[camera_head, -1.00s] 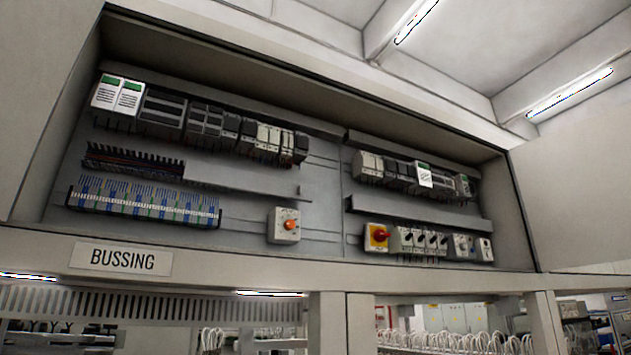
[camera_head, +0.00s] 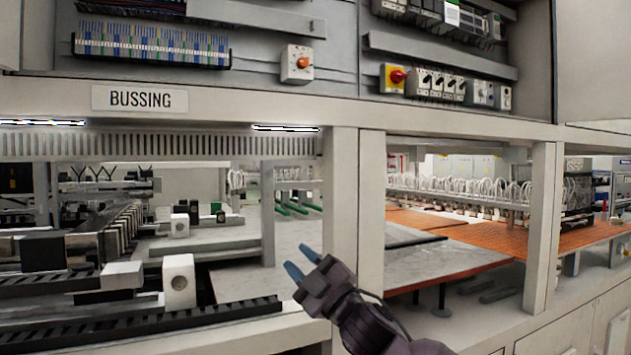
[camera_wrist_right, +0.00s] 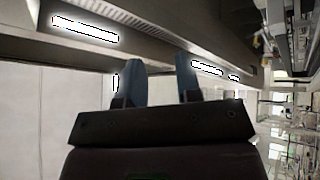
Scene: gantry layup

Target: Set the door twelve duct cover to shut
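A grey duct strip (camera_head: 255,16) runs across the left part of the cabinet's back panel in the head view, and another (camera_head: 440,55) runs across the right part. No label marks either as the door twelve duct cover. At the top edge, left of the first strip, a dark slotted duct section (camera_head: 130,6) lies uncovered and is partly cut off. My right gripper (camera_head: 301,263) has blue fingertips and is empty, below the cabinet and apart from both strips. The wrist view shows its fingers (camera_wrist_right: 160,80) spread with nothing between. My left gripper is out of view.
Below the left strip are blue-and-white terminals (camera_head: 150,45) and a grey box with an orange knob (camera_head: 297,64). A red-and-yellow switch (camera_head: 395,77) sits at right. The BUSSING sign (camera_head: 140,99) is on the beam; a post (camera_head: 345,200) stands behind my right gripper.

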